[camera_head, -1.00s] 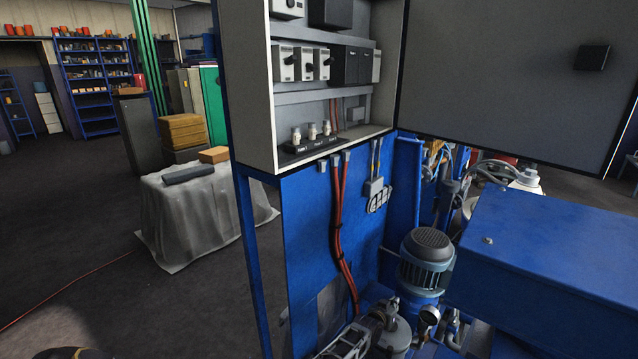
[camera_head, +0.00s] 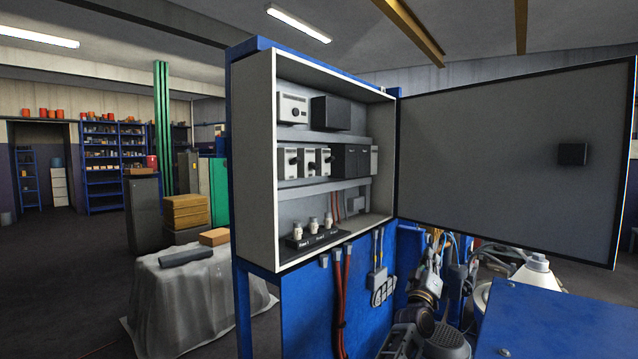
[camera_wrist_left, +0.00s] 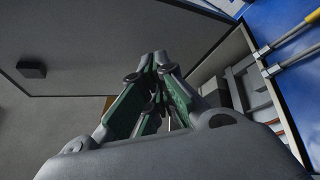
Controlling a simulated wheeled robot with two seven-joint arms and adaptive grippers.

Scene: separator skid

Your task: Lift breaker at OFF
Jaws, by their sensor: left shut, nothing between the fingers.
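The open electrical cabinet (camera_head: 258,160) holds a middle row of light modules with dark knobs: a left one (camera_head: 290,162), a middle one (camera_head: 309,161) and a right one (camera_head: 325,161). Beside them are dark block modules (camera_head: 350,159). Which one is the breaker at OFF is too small to tell. My left gripper (camera_head: 436,240) is below and right of the cabinet, in front of the pipework and pointing up. In the left wrist view its fingers (camera_wrist_left: 158,62) are shut and empty, apart from the cabinet and door. My right gripper is not in view.
The cabinet door (camera_head: 480,170) stands wide open to the right, with a black block (camera_head: 573,154) on it. White fuses (camera_head: 313,225) stand on the cabinet's bottom shelf. A draped table (camera_head: 180,300) stands at left.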

